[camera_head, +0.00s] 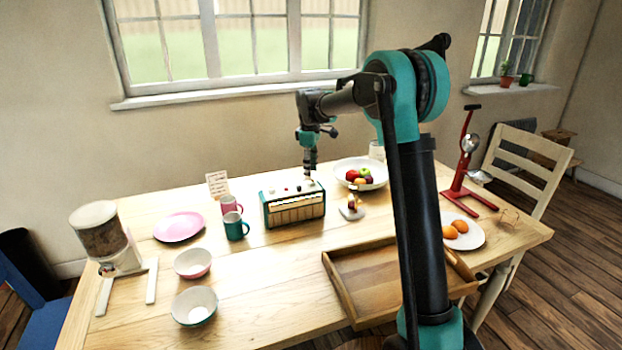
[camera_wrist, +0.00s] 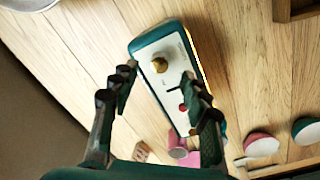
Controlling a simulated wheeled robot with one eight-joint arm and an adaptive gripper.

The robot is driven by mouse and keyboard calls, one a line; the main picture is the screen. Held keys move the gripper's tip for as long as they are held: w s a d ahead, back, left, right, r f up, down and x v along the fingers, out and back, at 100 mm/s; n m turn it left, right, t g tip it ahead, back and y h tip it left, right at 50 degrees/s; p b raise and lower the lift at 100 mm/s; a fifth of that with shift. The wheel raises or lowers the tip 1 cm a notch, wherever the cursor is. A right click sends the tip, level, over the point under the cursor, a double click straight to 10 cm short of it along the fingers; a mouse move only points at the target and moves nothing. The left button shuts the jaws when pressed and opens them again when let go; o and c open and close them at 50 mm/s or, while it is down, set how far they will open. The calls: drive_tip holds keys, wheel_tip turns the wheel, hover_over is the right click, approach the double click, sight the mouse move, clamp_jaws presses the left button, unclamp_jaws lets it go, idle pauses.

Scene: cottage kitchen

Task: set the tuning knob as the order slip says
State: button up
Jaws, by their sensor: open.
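A teal radio (camera_head: 293,207) with a pale top panel stands on the table; it also shows in the wrist view (camera_wrist: 152,92). A gold round knob (camera_wrist: 160,65) sits at one end of the panel, and a red knob (camera_wrist: 183,107) is farther along it. The order slip (camera_head: 217,184) stands upright behind the mugs; its writing is too small to read. My gripper (camera_head: 310,170) points down above the right end of the radio. In the wrist view my gripper (camera_wrist: 160,75) is open and empty, its fingers on either side of the gold knob; I cannot tell their height above it.
A pink mug (camera_head: 230,204) and a teal mug (camera_head: 235,227) stand left of the radio. A fruit bowl (camera_head: 375,184) is behind right, with a small white object (camera_head: 352,209) before it. A wooden tray (camera_head: 340,287) lies in front. A pink plate (camera_head: 179,227) is left.

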sight(311, 183)
drive_tip(key=shift+w+f, duration=0.1)
drive_tip(key=shift+f, duration=1.85)
drive_tip(key=shift+c, duration=0.2)
clamp_jaws()
